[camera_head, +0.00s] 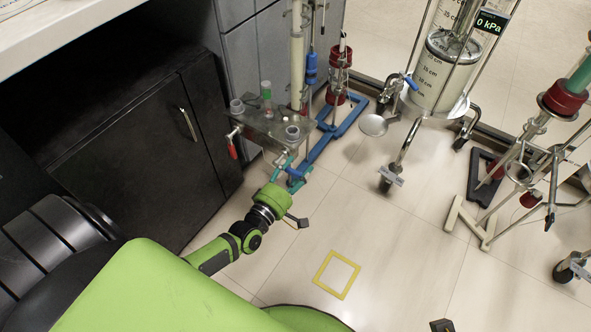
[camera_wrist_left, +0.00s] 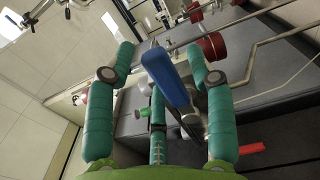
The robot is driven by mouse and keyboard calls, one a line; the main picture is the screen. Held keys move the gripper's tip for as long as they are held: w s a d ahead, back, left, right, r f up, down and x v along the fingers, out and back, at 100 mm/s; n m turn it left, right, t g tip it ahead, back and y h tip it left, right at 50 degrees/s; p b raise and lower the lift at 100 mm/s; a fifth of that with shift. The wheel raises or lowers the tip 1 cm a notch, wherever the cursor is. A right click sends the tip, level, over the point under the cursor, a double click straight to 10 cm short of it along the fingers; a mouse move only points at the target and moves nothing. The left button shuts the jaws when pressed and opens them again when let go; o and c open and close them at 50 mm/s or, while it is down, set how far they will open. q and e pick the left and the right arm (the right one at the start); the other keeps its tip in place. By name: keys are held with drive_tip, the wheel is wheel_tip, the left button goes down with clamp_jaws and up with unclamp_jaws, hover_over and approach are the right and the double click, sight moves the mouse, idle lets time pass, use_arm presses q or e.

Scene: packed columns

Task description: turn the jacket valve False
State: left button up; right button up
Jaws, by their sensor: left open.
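A blue lever handle (camera_wrist_left: 170,78) on a metal valve stands between the teal fingers of my left gripper (camera_wrist_left: 161,60) in the left wrist view. The fingers are spread to both sides of it and do not visibly close on it. I cannot tell for sure that this is the jacket valve. In the head view my left gripper (camera_head: 290,172) is at the lower front of the column stand, with the blue handle (camera_head: 296,173) at its fingers. A red handle (camera_wrist_left: 252,149) lies right of the fingers in the wrist view. My right gripper does not clearly show.
Dark cabinets (camera_head: 140,140) stand left. A glass column (camera_head: 440,75) stands back right. Bare floor with a yellow square (camera_head: 337,274) lies in front.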

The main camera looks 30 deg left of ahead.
use_arm(q)
drive_tip(key=s+a, duration=0.1)
drive_tip(key=s, duration=1.1)
